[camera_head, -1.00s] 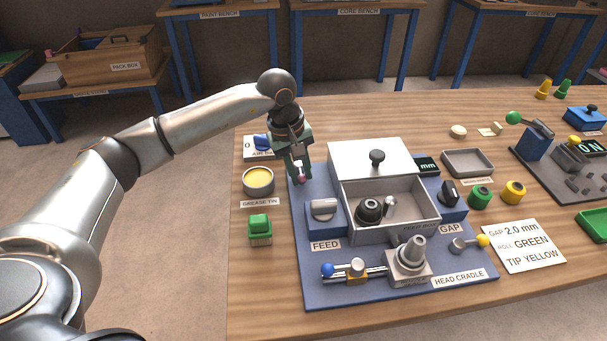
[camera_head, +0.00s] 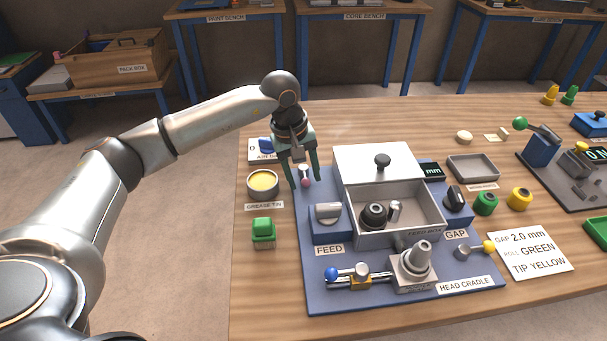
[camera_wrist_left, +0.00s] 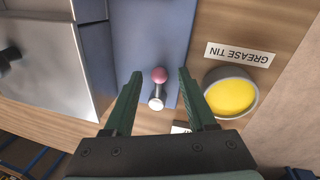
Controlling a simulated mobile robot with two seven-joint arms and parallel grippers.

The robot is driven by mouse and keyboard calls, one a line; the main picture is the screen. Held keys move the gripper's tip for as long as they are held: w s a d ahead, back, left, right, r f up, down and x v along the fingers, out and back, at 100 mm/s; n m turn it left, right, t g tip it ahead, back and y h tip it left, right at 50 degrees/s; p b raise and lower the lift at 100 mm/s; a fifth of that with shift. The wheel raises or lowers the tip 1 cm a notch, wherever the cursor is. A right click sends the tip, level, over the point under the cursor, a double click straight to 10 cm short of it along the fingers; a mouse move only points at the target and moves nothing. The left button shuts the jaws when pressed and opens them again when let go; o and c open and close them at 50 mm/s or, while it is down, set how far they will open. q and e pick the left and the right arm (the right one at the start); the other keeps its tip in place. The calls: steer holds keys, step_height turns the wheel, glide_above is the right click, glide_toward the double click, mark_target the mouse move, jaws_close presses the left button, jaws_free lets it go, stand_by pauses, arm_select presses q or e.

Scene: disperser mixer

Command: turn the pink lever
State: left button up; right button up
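The pink lever (camera_head: 305,180) is a short metallic stem with a pink ball end at the back left corner of the blue base plate (camera_head: 312,265). In the left wrist view the pink ball (camera_wrist_left: 159,75) and its pale stem (camera_wrist_left: 156,97) show clearly. My left gripper (camera_head: 305,184) is open, pointing down over the lever. In the left wrist view its two green fingers (camera_wrist_left: 157,82) stand either side of the lever, with a gap on both sides and no visible contact. My right gripper is not in view.
The grease tin (camera_head: 262,184) stands close to the left of the gripper. A grey box with a white lid (camera_head: 375,160) and black knob is to the right. The FEED knob (camera_head: 327,213) sits in front of the lever. A green button block (camera_head: 263,231) stands at the left.

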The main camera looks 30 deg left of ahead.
arm_select(q)
step_height(320, 180, up, 12)
steer(key=s+a, duration=0.1)
steer(key=shift+s+a+r, duration=0.15)
steer(key=shift+s+a, duration=0.15)
steer(key=shift+s, duration=0.1)
stand_by(0.6)
